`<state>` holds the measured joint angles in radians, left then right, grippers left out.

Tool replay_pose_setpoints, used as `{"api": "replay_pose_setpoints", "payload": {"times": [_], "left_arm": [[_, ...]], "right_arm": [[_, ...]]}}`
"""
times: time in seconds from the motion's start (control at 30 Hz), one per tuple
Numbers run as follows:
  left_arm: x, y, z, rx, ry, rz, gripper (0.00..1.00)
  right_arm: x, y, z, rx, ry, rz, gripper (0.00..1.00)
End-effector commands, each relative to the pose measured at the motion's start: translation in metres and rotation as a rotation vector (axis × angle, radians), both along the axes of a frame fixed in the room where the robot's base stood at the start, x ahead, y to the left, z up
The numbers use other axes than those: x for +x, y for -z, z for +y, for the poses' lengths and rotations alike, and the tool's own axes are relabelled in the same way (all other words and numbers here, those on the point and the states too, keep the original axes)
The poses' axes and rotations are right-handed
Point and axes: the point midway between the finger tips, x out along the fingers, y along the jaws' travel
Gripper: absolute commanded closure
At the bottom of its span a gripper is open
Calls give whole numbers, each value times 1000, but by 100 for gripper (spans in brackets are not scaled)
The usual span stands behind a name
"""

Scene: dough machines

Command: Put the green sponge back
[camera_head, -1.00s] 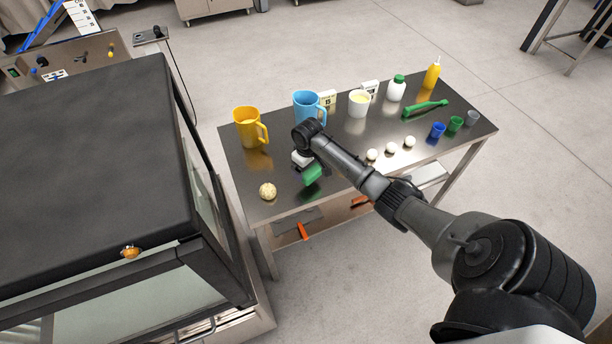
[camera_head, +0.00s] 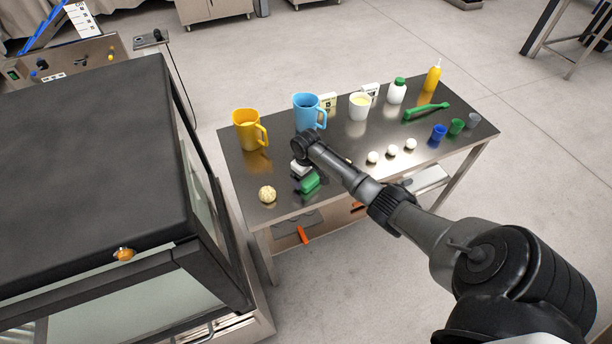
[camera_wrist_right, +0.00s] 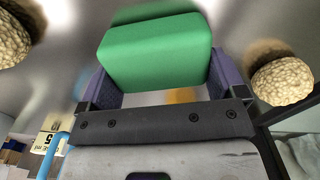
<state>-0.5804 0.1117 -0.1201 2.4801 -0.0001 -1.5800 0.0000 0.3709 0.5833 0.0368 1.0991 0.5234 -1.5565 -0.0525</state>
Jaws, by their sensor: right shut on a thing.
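The green sponge (camera_head: 310,183) is a small green block at the near left part of the steel table (camera_head: 344,162). My right gripper (camera_head: 304,175) is shut on it, reaching down from above; the fingertips are hard to make out in the head view. In the right wrist view the sponge (camera_wrist_right: 154,52) sits between the two purplish fingers of the gripper (camera_wrist_right: 160,75). I cannot tell whether the sponge touches the tabletop. My left gripper is not in view.
A pale dough ball (camera_head: 267,194) lies left of the sponge. A yellow jug (camera_head: 246,130), blue jug (camera_head: 305,112) and white tub (camera_head: 358,106) stand behind. Several small dough balls (camera_head: 392,151) and a green brush (camera_head: 426,110) lie to the right. A black-topped machine (camera_head: 95,170) stands left.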

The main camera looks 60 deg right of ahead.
Motion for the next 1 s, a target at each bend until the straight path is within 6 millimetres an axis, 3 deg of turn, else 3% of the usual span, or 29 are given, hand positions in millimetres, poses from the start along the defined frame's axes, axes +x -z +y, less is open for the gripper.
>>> {"api": "replay_pose_setpoints", "payload": {"times": [0.03, 0.07, 0.13, 0.47, 1.0], "left_arm": [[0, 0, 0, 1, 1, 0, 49], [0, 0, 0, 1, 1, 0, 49], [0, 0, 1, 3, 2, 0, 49], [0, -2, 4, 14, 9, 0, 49], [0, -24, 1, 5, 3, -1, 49]], "right_arm": [[0, 2, 0, 0, 0, 1, 29], [0, 1, 0, 0, 0, 0, 8], [0, 1, 0, 0, 0, 1, 1], [0, -5, 0, -1, 0, 0, 0], [0, -96, 0, -1, 0, -1, 0]]}}
